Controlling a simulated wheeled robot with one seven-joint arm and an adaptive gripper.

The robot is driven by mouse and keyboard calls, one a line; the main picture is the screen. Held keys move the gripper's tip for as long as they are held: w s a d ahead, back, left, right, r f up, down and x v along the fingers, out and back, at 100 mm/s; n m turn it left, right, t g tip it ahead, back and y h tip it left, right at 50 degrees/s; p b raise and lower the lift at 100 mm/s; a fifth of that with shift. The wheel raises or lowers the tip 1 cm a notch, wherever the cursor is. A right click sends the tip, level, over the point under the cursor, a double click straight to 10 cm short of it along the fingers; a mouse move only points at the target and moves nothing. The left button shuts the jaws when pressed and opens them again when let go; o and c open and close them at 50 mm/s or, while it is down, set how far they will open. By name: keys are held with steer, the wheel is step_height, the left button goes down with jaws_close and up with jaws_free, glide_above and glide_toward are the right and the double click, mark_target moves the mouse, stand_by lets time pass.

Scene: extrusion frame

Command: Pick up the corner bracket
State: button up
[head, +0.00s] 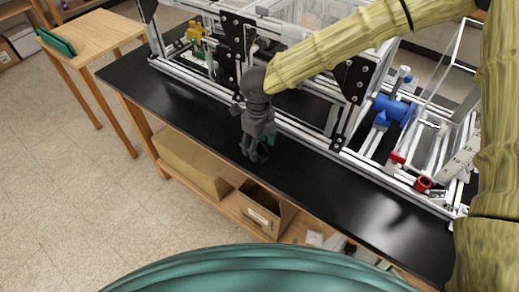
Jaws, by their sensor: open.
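My gripper (253,156) is dark grey and points down over the front edge of the black tabletop (180,98), in front of the extrusion frame (292,128). Its fingers are apart and I see nothing held between them. A small teal patch shows behind the fingers; I cannot tell what it is. Black plates are fixed at the frame's corners, one at the left upright (236,38) and one at the right upright (353,80). I cannot make out a loose corner bracket; the gripper and arm hide part of the table and frame.
A blue part (393,108) and a red part (423,183) sit at the frame's right. A yellow part (197,38) is at its left. Cardboard boxes (190,162) fill the shelf below. A wooden table (95,35) stands left. The tabletop's front strip looks clear.

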steer(key=shift+w+f, duration=0.15)
steer(key=shift+f, duration=1.15)
steer(key=shift+c, duration=0.2)
steer(key=c, duration=1.1)
steer(key=shift+r, duration=0.1)
